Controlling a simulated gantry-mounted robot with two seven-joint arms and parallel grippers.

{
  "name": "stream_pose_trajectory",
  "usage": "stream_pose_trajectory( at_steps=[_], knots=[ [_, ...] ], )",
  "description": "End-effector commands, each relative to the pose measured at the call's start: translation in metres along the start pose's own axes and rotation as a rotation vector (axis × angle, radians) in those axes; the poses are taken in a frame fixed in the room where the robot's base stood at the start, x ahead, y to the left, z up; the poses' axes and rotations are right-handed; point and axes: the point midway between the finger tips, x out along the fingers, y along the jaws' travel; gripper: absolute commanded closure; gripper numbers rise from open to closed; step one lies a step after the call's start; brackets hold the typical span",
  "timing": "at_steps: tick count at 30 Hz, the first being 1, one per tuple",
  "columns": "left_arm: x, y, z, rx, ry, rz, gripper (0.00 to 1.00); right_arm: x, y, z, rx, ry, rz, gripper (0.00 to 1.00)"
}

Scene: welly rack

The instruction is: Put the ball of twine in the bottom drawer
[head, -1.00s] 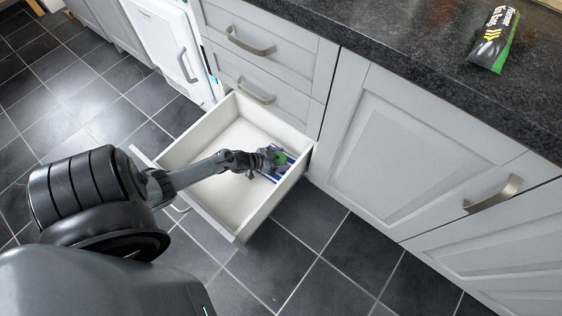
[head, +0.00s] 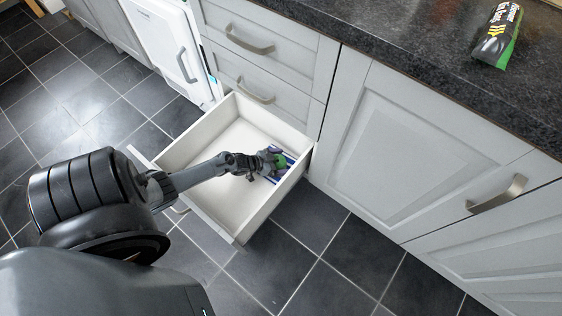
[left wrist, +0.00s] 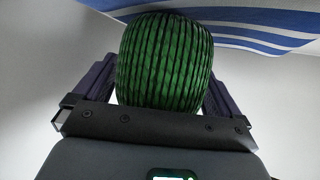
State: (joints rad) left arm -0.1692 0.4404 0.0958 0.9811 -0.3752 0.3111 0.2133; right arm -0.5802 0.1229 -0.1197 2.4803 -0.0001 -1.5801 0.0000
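The bottom drawer (head: 225,142) is pulled open, with a white interior. My left gripper (head: 271,161) reaches into it near the back right corner. Whether the ball touches the drawer floor cannot be told. My right gripper is not in view.
A blue-and-white striped item (left wrist: 240,28) lies in the drawer just beyond the ball. The rest of the drawer floor is bare. Two shut drawers are above. A black-and-green packet (head: 497,35) lies on the dark worktop (head: 400,50).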

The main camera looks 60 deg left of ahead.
Motion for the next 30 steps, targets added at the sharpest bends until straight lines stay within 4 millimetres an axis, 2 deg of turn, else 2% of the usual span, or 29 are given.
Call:
stream_pose_trajectory(
  at_steps=[8,13,24,30],
  knots=[
    [-0.001,0.0,-0.002,0.0,0.001,0.0,0.0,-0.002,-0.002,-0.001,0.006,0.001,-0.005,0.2],
    [-0.007,0.0,-0.015,0.001,0.002,0.001,0.0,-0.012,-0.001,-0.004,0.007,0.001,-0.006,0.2],
    [-0.076,0.0,-0.015,0.0,-0.003,0.0,0.0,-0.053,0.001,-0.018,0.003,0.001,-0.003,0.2],
    [-0.107,0.0,-0.014,0.0,-0.001,0.0,0.0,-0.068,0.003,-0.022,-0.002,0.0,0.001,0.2]
  ],
)
